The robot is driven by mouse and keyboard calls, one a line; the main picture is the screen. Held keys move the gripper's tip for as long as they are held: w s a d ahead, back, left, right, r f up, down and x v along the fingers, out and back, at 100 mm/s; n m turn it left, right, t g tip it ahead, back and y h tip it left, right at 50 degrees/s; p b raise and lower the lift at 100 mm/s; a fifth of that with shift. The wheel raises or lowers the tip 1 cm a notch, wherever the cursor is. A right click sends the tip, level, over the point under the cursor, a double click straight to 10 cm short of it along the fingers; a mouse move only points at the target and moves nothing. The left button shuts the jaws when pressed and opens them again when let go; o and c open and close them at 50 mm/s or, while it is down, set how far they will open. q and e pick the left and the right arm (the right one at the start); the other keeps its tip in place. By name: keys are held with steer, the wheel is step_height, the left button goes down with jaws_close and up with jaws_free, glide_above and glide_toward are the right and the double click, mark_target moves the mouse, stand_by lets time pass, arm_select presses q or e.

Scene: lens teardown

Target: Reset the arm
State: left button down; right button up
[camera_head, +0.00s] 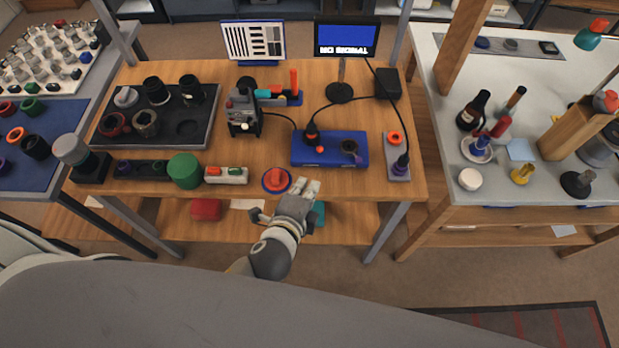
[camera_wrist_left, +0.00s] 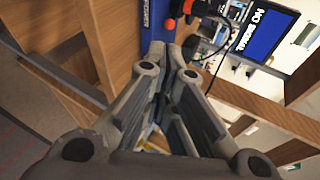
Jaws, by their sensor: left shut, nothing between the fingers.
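My left gripper (camera_head: 312,186) is at the front edge of the wooden workbench (camera_head: 345,183), in front of the blue box and just right of a red knob on a round blue base (camera_head: 277,180). In the left wrist view its fingers (camera_wrist_left: 168,58) are drawn together with nothing held between them. I cannot tell from these views whether it touches the bench edge. My right gripper is in neither view.
A screen (camera_head: 347,37) stands behind. A red box (camera_head: 206,209) sits on the shelf below. A grey-topped table (camera_head: 440,93) stands to the right.

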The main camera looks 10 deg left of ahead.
arm_select(q)
steer(key=shift+s+r, duration=0.2)
steer(key=shift+s, duration=0.1)
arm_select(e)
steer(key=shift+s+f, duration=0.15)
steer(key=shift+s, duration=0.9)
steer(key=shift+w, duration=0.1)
